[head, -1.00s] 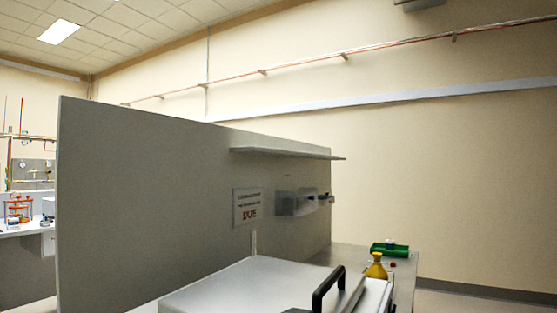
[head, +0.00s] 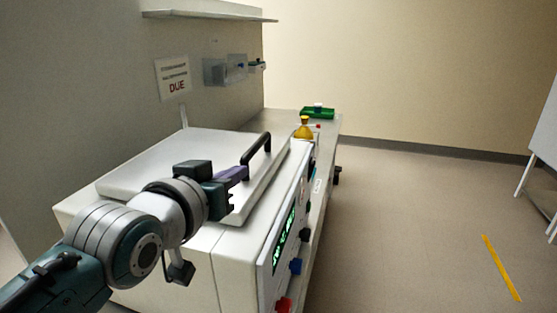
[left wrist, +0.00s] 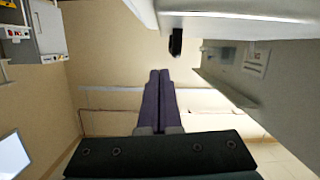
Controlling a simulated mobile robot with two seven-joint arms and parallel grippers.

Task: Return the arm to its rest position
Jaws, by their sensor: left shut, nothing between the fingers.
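My left arm comes in from the lower left of the head view. Its left gripper (head: 235,173) is over the white lid of a bench machine, close to the lid's black handle (head: 259,150). In the left wrist view the two purple fingers of the left gripper (left wrist: 160,74) lie together with nothing between them. The black handle also shows there (left wrist: 176,42), just beyond the fingertips and apart from them in the picture. My right gripper is in neither view.
The white machine (head: 235,245) has a front panel with a green display (head: 284,238) and coloured knobs. A yellow-capped bottle (head: 304,130) and a green tray (head: 318,113) are farther along the bench. A grey partition (head: 60,90) stands left.

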